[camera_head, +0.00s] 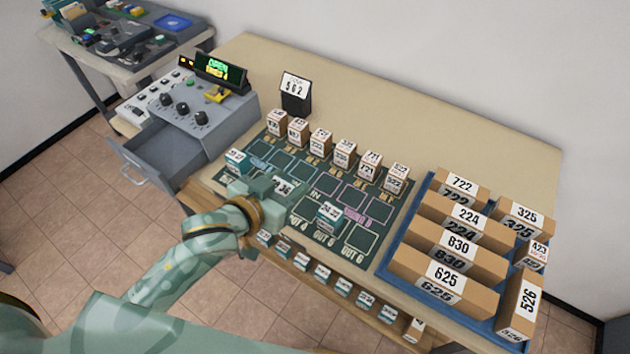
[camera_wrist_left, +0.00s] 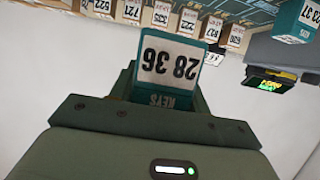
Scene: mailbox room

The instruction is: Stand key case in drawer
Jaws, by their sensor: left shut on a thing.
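A teal key case with a white label reading 28 36 (camera_wrist_left: 168,62) is held in my left gripper (camera_wrist_left: 166,92). In the head view the left gripper (camera_head: 268,192) is over the green mat, and the case's label (camera_head: 283,184) shows just beyond its fingers. The gripper hides much of the case. The drawer (camera_head: 140,166) of the grey console (camera_head: 200,110) is pulled out at the left, and its visible inside looks empty. The gripper is to the right of the drawer and apart from it. My right gripper is not in view.
Other teal key cases stand on the mat (camera_head: 349,243), one at its left corner (camera_head: 236,160) and one near its middle (camera_head: 330,216). Several numbered boxes line its back edge. A blue tray (camera_head: 388,262) of cartons is at right. A 562 sign (camera_head: 295,92) stands behind.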

